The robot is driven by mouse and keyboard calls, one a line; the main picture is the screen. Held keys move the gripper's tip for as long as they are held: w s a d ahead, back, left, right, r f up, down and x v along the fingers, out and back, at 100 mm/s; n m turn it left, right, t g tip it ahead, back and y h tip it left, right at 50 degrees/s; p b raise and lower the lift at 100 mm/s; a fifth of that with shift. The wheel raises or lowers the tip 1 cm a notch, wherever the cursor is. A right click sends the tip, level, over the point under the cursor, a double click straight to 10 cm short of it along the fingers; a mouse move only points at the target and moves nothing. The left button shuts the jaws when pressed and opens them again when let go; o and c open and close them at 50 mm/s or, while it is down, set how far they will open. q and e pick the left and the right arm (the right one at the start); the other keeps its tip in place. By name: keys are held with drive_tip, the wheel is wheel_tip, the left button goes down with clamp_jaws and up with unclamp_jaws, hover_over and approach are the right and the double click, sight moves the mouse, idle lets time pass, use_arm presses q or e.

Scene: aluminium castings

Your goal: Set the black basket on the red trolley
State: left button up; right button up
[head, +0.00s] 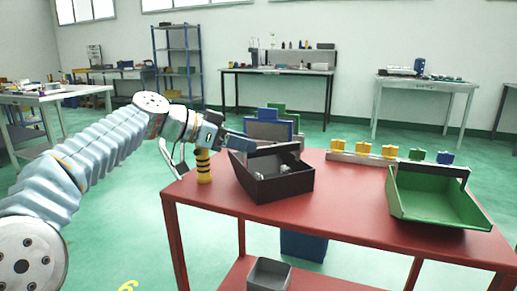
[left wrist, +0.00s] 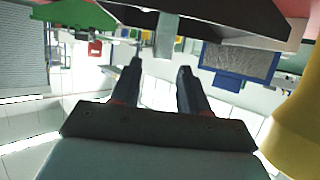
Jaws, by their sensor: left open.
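The black basket (head: 285,187) stands on the left part of the red trolley (head: 340,210), with small grey castings inside and a handle arching over it. In the left wrist view the basket (left wrist: 225,18) fills the top edge. My left gripper (head: 243,143) is at the upper left of the basket, close to its handle. In the left wrist view the open fingers (left wrist: 161,65) point at a grey upright strip, which looks like part of the handle; whether they touch it I cannot tell. My right gripper is not in view.
A green bin (head: 435,200) stands at the trolley's right. A yellow-black post (head: 203,167) is just left of the basket. A rail with yellow, green and blue blocks (head: 363,158) lies at the back. A grey bin (head: 268,275) is below. The trolley's middle front is clear.

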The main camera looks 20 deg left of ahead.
use_arm(q)
drive_tip(key=v, duration=0.5)
drive_tip(key=shift+s+a+r, duration=0.15)
drive_tip(key=shift+s+a, duration=0.1)
